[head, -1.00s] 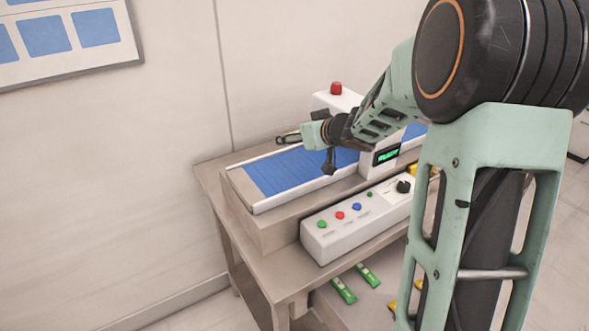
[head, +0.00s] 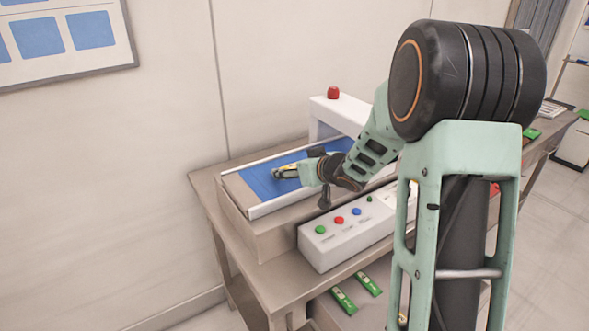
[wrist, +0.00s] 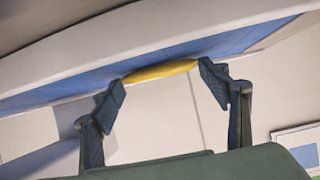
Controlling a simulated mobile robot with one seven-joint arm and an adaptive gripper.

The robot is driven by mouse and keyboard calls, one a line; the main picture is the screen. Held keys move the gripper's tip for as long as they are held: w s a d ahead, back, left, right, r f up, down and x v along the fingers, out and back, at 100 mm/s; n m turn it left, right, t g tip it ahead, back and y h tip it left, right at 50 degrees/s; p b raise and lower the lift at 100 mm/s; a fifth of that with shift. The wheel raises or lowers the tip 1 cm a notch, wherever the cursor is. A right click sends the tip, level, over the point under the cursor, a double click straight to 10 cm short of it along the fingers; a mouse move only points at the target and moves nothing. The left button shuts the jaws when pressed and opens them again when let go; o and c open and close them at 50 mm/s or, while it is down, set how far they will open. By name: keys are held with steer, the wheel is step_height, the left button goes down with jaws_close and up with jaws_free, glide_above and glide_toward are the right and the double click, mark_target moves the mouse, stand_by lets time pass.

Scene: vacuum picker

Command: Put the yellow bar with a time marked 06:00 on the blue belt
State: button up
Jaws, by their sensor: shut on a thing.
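My gripper (head: 285,171) is over the left end of the blue belt (head: 258,184), low at its surface. It is shut on a yellow bar (head: 281,171), which shows as a small yellow patch at the fingertips. In the wrist view the yellow bar (wrist: 160,71) lies between the two dark fingertips (wrist: 163,84), with the blue belt (wrist: 50,91) behind it. I cannot tell whether the bar touches the belt. Any time marked on the bar is unreadable here.
A white control box (head: 345,236) with coloured buttons stands in front of the belt. A white arch (head: 337,112) with a red knob (head: 333,92) spans the belt. Green bars (head: 343,300) lie on a lower surface at the front. A wall is close behind.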

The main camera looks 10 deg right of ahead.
steer(key=o, duration=1.1)
steer(key=shift+f, duration=0.15)
steer(key=shift+r, duration=0.2)
steer(key=shift+s+d+r, duration=0.15)
steer(key=shift+s+r, duration=0.05)
steer(key=p+v, duration=0.2)
steer(key=v, duration=0.9)
steer(key=shift+s, duration=0.25)
